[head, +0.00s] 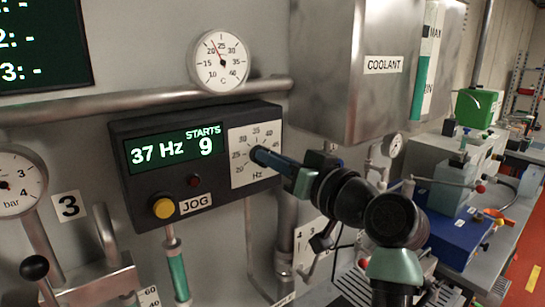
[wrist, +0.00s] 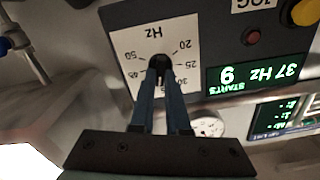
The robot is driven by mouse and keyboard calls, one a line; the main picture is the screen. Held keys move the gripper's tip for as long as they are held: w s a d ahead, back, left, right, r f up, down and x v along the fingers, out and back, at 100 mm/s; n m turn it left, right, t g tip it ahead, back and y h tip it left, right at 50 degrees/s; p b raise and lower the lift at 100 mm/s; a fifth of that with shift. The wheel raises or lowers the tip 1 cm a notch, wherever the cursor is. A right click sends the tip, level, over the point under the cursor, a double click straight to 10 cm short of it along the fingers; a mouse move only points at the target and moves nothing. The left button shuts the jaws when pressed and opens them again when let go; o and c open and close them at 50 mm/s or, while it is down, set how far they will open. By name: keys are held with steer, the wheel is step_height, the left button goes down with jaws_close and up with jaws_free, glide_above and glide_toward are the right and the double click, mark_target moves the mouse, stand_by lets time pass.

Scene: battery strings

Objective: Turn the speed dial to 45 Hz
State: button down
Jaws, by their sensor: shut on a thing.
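The speed dial's white scale plate (head: 268,137) is at the right end of a black control box, with marks from 20 up to 50 Hz. The knob's pointer cannot be made out. The green display (head: 172,150) reads 37 Hz and STARTS 9.
A yellow JOG button (head: 163,208) and a small red lamp (head: 194,181) are on the same box. A thermometer (head: 220,61) and pipe (head: 150,102) are above it. A steel COOLANT tank (head: 350,70) hangs above my arm. A pressure gauge (head: 18,182) is at the left.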

steer(key=shift+w+d+f+m+p, duration=0.15)
steer(key=shift+m+p, duration=1.35)
steer(key=shift+m, duration=1.65)
steer(key=shift+s+f+m+p, duration=0.1)
steer(key=shift+m+p, duration=1.35)
steer(key=shift+m, duration=1.7)
steer(key=c, duration=0.9)
jaws_free()
